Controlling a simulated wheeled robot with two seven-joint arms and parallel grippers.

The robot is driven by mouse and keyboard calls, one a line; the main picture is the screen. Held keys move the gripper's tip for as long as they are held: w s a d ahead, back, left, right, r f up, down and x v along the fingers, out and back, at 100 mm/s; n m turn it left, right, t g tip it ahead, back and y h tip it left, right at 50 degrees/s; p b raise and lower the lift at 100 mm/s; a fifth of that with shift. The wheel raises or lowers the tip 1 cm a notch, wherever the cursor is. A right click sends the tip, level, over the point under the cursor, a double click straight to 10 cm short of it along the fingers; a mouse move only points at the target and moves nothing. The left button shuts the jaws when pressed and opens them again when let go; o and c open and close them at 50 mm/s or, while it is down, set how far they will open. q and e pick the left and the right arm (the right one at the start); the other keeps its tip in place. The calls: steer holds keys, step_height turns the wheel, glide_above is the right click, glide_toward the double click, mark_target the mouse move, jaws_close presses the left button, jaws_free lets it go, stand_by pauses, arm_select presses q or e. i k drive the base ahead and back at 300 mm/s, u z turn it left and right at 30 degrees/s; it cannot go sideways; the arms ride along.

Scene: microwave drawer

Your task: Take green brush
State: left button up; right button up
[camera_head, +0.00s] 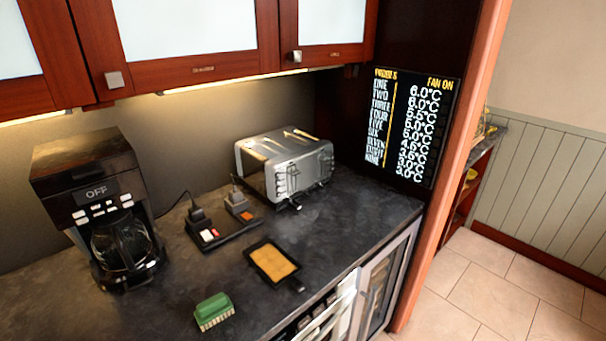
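The green brush (213,311) lies on the dark countertop (160,315) near its front edge, at the bottom of the head view. It has a green top and a pale bristle side facing down and forward. Nothing touches it. Neither of my grippers shows in the head view.
A coffee maker (90,190) stands left of the brush. A black tray with a tan surface (273,263), a power strip with plugs (222,232) and a silver toaster (284,166) stand farther back. Wooden cabinets (180,45) hang above. A glass-fronted appliance (385,280) is under the counter.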

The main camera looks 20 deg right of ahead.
mark_target(218, 306)
steer(key=u, duration=2.25)
steer(key=k, duration=1.6)
steer(key=z, duration=2.15)
